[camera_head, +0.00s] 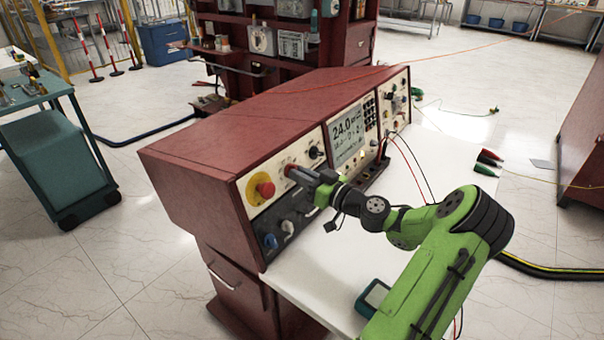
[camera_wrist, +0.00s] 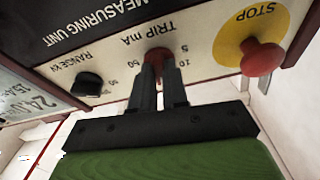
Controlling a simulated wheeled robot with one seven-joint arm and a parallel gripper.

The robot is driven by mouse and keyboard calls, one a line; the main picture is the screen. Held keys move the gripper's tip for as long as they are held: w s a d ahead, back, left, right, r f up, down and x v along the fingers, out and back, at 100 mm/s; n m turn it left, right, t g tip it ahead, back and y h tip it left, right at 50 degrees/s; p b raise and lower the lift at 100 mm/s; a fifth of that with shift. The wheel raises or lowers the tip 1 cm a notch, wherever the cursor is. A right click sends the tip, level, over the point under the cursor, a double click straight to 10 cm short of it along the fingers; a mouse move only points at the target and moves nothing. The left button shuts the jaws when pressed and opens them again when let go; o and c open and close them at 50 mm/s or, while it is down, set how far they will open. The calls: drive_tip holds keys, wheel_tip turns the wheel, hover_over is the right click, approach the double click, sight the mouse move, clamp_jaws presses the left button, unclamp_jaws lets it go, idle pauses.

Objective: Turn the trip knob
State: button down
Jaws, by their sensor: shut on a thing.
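The trip knob (camera_wrist: 157,57) is red and sits on the cream panel under the label "TRIP mA", with numbers around it. The wrist view shows this panel upside down. My gripper (camera_wrist: 158,66) is shut on the trip knob, one dark finger on each side of it. The fingers hide part of the knob, so its pointer position cannot be read. In the head view my gripper (camera_head: 300,174) reaches the left part of the front panel of the dark red measuring unit (camera_head: 262,112), and the knob is mostly hidden there.
A red STOP button (camera_head: 265,186) on a yellow disc (camera_wrist: 238,38) sits close beside the trip knob. A black range knob (camera_wrist: 87,85) is on the other side. A lit display (camera_head: 348,135) is further right. Test leads lie on the white worktop (camera_head: 425,160).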

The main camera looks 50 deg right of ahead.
drive_tip(key=shift+a+m+h+p, duration=0.1)
drive_tip(key=shift+m+h+p, duration=0.3)
drive_tip(key=shift+m, duration=0.9)
drive_tip(key=c, duration=1.1)
unclamp_jaws()
drive_tip(key=shift+c, duration=0.2)
drive_tip(key=s+p, duration=0.1)
drive_tip(key=s, duration=1.4)
drive_tip(key=shift+s, duration=0.4)
